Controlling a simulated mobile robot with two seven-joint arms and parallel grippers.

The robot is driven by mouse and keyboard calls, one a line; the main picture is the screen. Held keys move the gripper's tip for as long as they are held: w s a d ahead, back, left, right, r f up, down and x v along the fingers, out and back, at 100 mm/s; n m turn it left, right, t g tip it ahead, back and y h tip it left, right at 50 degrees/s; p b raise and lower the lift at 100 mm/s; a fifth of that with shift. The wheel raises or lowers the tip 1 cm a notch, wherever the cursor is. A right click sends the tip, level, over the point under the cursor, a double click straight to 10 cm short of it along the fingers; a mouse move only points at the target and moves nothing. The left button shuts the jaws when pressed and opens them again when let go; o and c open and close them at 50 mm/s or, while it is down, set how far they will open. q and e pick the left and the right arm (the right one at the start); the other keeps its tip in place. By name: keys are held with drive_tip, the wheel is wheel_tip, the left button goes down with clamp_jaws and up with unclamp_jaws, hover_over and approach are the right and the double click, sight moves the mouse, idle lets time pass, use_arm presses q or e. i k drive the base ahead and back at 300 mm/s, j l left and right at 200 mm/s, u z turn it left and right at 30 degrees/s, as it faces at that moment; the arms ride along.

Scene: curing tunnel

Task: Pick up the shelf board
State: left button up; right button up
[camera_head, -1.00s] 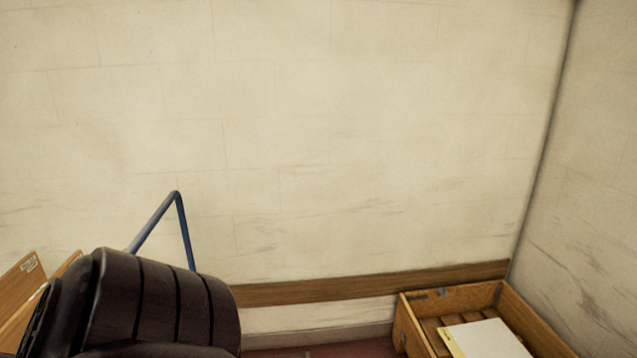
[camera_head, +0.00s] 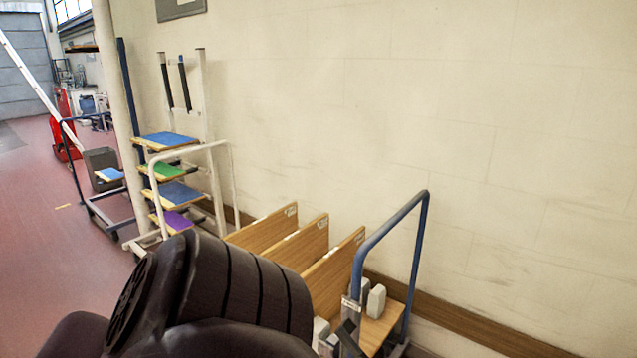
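Three wooden boards stand on edge, side by side, on a low cart with a blue handle (camera_head: 424,225). They are a left board (camera_head: 262,228), a middle board (camera_head: 302,246) and a right board (camera_head: 335,278), each with a small white label near its upper corner. I cannot tell which one is the task's shelf board. My dark ribbed arm covers their lower left parts. Neither gripper can be made out. Small grey and black parts beside the right board are unclear.
Pale blocks (camera_head: 376,301) sit on the cart's right end. Behind it is a white-framed rack with blue, green and purple topped shelves (camera_head: 165,171). A long wall (camera_head: 480,120) closes the right side. Open red floor (camera_head: 45,220) lies to the left.

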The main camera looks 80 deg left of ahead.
sight(161, 141)
drive_tip(key=u, duration=3.5)
